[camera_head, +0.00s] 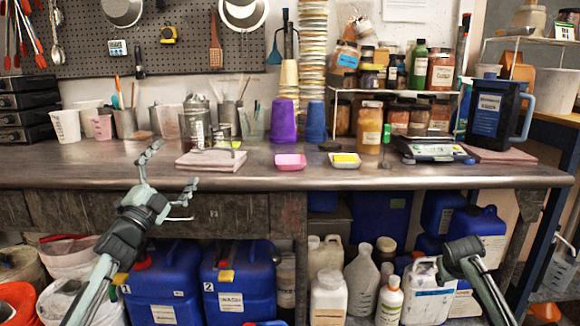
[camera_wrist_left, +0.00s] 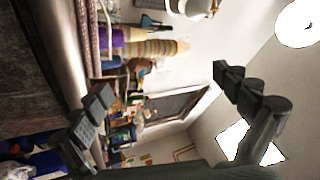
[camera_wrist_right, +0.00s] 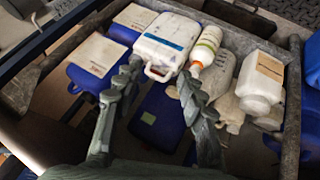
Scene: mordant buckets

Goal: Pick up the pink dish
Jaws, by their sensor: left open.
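The pink dish (camera_head: 290,161) lies on the metal worktop (camera_head: 330,178) near its front edge, in front of a purple cup (camera_head: 284,121). It looks empty. My left gripper (camera_head: 170,180) is to the left of the dish, by the worktop's front edge, with its fingers spread and nothing between them. In the left wrist view the fingers (camera_wrist_left: 165,90) are wide apart, and I cannot make out the dish clearly. My right gripper (camera_wrist_right: 158,82) shows in the right wrist view with fingers apart and empty, above jugs and bottles below the worktop.
A folded cloth (camera_head: 211,161) lies between my left gripper and the dish. A yellow dish (camera_head: 345,160) and an amber jar (camera_head: 370,128) stand right of the dish. A blue cup (camera_head: 316,122) is behind.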

